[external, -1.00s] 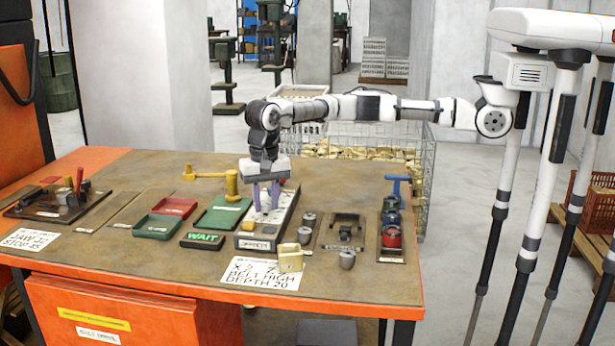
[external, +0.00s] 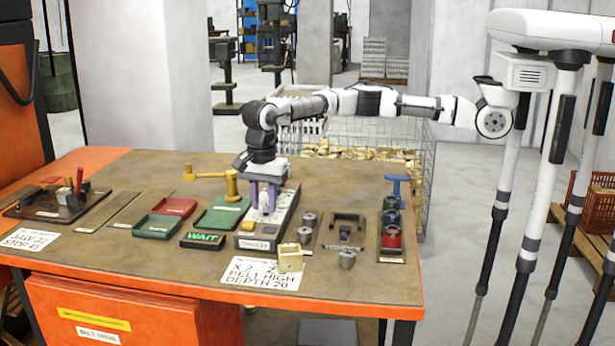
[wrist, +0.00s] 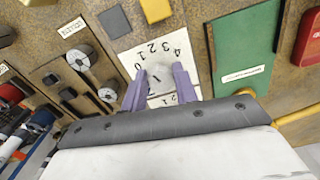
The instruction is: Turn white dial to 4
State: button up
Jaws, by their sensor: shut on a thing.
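The white dial (wrist: 160,77) sits on a pale plate (wrist: 151,52) with the numbers 0 to 4 printed in an arc. My gripper (wrist: 159,84) has its two purple fingers on opposite sides of the dial, shut on it. The dial's pointer is not clear, so I cannot tell which number it faces. In the external view my gripper (external: 264,207) is over the long panel (external: 285,209), and its fingers largely hide the dial.
A yellow-handled tool (external: 231,184) is close behind on the left.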

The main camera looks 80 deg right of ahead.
jog(key=m, duration=0.3)
jog(key=shift+w+m, duration=0.15)
jog(key=shift+m, duration=0.25)
jog(key=m, duration=0.4)
jog(key=shift+w+d+m, duration=0.15)
jog(key=shift+m, duration=0.15)
jog(key=m, duration=0.3)
jog(key=shift+d+b, duration=0.1)
jog(key=shift+b, duration=0.2)
jog(key=shift+w+d+m, duration=0.1)
jog(key=shift+m, duration=1.9)
jog(key=o, duration=1)
